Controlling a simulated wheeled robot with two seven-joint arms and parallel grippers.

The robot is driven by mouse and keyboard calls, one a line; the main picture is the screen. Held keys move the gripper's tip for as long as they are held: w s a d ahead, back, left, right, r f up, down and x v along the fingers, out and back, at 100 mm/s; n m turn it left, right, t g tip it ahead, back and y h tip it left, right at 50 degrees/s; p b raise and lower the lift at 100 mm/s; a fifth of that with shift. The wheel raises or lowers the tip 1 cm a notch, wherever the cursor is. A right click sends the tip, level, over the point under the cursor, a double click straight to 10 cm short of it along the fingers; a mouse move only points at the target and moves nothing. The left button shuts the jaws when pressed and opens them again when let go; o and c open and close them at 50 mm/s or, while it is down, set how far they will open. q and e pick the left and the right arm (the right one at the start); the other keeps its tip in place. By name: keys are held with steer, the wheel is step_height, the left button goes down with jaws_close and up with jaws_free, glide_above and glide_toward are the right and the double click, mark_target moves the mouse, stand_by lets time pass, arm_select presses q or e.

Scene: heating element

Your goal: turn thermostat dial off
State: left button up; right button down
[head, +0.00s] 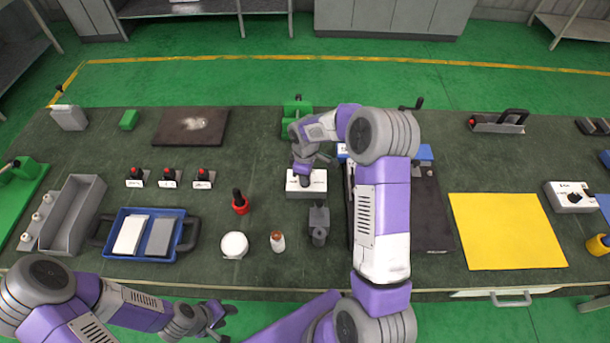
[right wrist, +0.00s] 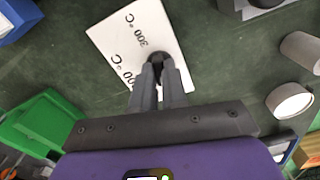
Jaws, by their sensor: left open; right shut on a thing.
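A white thermostat box (head: 308,191) stands on the dark green table near the middle. In the right wrist view the box (right wrist: 112,48) shows printed "300 °C" and a second, partly cut "°C" mark. Its dark dial (right wrist: 158,58) is mostly hidden between my fingers. My right gripper (right wrist: 159,70) points down at the box and is shut on the dial. In the head view my right gripper (head: 304,180) hides the dial. My left gripper (head: 222,320) is open and empty in front of the table's near edge.
Left of the box are a red-based bottle (head: 240,203), three small red-topped switches and a blue tray (head: 122,244). A grey block (head: 318,226) stands close in front of it. A yellow mat (head: 507,232) and another white box with a dark knob (head: 570,198) are at the right.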

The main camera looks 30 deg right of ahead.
steer(key=shift+n, duration=1.6)
steer(key=c, duration=1.2)
jaws_free()
steer(key=shift+o, duration=0.2)
steer(key=shift+r, duration=0.1)
step_height(320, 180, up, 8)
steer(key=shift+f+p, duration=0.25)
steer(key=shift+p, duration=0.15)
